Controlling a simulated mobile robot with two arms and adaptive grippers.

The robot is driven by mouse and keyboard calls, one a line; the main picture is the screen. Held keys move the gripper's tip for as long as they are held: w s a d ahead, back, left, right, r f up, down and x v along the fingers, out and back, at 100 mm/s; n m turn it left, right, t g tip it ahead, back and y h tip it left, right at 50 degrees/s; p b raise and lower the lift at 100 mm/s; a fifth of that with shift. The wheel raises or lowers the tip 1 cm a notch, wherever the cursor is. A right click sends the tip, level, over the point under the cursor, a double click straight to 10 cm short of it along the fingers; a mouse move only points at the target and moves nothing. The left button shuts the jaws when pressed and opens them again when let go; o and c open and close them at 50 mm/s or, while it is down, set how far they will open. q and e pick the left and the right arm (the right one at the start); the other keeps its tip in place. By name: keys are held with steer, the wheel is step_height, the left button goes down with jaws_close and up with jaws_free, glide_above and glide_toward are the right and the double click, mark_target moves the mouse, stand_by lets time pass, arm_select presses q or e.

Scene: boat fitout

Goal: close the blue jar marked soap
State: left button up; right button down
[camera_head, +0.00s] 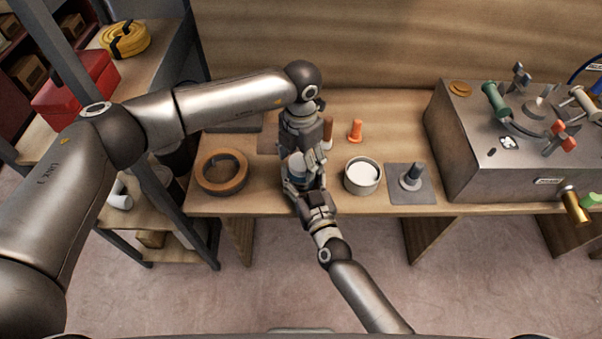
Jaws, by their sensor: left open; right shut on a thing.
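A blue jar (297,179) stands near the front edge of the wooden bench, largely hidden between my two grippers. Its marking cannot be read. My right gripper (303,186) reaches in from the front and is shut on the jar. My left gripper (299,157) points down from above and is open, just over the top of the jar. Its fingers hide the jar's mouth, so I cannot tell whether a lid sits on it or whether the fingers touch it.
A brown ring (221,172) lies to the left. A round tin with white contents (362,176) and a dark peg on a grey plate (411,178) stand to the right. An orange cone-like piece (355,131) is behind. A metal box with levers (481,160) fills the right side.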

arm_select(q)
steer(key=shift+f, duration=0.1)
steer(key=c, duration=1.1)
steer(key=o, duration=1.2)
steer(key=shift+o, duration=0.2)
arm_select(e)
steer(key=shift+c, duration=1.8)
jaws_free()
arm_select(q)
step_height(320, 180, up, 12)
